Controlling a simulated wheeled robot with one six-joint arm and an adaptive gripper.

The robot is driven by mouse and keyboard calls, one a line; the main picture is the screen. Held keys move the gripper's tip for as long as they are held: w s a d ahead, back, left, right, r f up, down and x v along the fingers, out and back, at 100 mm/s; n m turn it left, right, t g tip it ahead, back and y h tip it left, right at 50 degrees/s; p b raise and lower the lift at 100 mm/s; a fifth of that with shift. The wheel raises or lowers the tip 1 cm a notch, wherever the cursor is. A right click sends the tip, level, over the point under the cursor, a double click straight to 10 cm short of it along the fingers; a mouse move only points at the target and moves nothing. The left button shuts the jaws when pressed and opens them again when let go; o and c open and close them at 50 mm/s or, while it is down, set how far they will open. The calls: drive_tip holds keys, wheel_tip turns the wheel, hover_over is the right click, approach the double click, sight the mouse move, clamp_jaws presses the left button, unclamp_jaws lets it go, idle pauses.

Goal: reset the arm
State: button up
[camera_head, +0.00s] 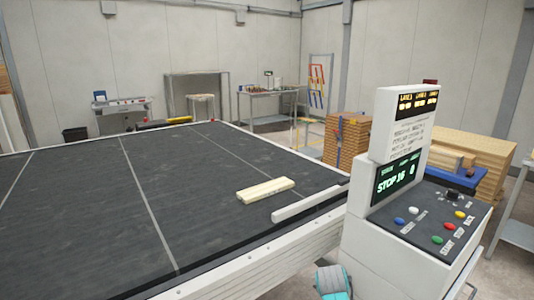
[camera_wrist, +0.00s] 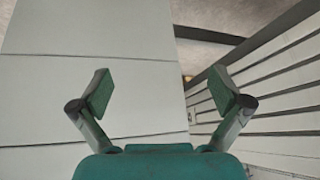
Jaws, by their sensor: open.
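My gripper (camera_wrist: 163,92) shows in the wrist view with its two green-padded fingers spread wide apart and nothing between them. Behind the fingers are a plain pale panel and a ribbed light side panel. In the head view, part of my arm (camera_head: 332,281) shows at the bottom, close to the front side of the roller coater table and left of the control console's base. The fingers cannot be made out in that view.
The console (camera_head: 405,215) with lit displays and coloured buttons stands at the right. The dark table (camera_head: 100,215) fills the left. A pale wooden block (camera_head: 265,190) lies on it, near a light bar (camera_head: 308,204) at the edge. Stacked boards (camera_head: 347,140) stand behind.

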drive_tip(key=s+a+f+n+t+y, duration=0.1)
drive_tip(key=s+f, duration=0.4)
drive_tip(key=s, duration=0.3)
drive_tip(key=s+f+n+t, duration=0.1)
drive_tip(key=s+f, duration=0.4)
drive_tip(key=s, duration=0.3)
drive_tip(key=s+a+f+n+t+y, duration=0.1)
drive_tip(key=s+f+n, duration=0.1)
drive_tip(key=s+f, duration=0.45)
drive_tip(key=s+r+n+t, duration=0.1)
drive_tip(key=s+r+t, duration=0.25)
drive_tip(key=s, duration=1.45)
drive_tip(key=s+a+r+n+t+y, duration=0.1)
drive_tip(key=s+r+n+t, duration=0.1)
drive_tip(key=s+r, duration=1.7)
wheel_tip(320, 180, up, 3)
drive_tip(key=shift+s+f+t, duration=0.15)
drive_tip(key=shift+s+t, duration=0.2)
drive_tip(key=shift+s, duration=0.05)
drive_tip(key=shift+a, duration=0.1)
